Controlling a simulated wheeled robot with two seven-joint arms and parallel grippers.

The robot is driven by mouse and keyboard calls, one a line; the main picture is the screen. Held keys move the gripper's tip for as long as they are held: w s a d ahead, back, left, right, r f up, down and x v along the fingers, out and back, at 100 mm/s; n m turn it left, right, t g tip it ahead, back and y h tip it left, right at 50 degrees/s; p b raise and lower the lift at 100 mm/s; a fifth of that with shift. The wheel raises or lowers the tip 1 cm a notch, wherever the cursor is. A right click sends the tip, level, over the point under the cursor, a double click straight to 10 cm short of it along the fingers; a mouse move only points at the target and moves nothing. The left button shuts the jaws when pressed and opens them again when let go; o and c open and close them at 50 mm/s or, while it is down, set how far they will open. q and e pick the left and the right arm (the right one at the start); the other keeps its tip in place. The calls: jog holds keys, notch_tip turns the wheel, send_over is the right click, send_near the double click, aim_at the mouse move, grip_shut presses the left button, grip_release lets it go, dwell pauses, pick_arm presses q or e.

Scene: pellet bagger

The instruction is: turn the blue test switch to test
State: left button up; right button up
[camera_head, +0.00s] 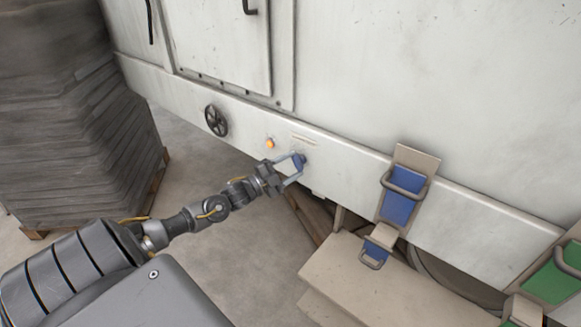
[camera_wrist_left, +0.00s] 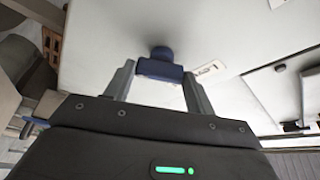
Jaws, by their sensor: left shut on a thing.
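The blue test switch (camera_head: 299,160) sits on the lower white panel of the machine, right of a small lit orange lamp (camera_head: 269,143). My left gripper (camera_head: 295,165) reaches it from the lower left and is shut on its blue handle. In the left wrist view the switch (camera_wrist_left: 160,69) shows as a dark blue bar with a round hub behind it. The bar lies between the two fingers of my left gripper (camera_wrist_left: 158,82). Which position the switch points to cannot be told. My right gripper is not in view.
A black handwheel (camera_head: 216,120) is on the panel to the left. A stack of grey sheets (camera_head: 75,110) stands on a pallet at the far left. Blue-faced bracket (camera_head: 401,207) and green-faced bracket (camera_head: 552,283) stand at the right, above beige boards (camera_head: 385,285).

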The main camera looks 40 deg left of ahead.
pick_arm(q)
jog(key=o, duration=1)
jog(key=shift+s, duration=0.1)
jog(key=b+v, duration=0.2)
jog(key=v, duration=0.8)
jog(key=shift+s+a+f, duration=0.1)
jog(key=shift+s, duration=0.2)
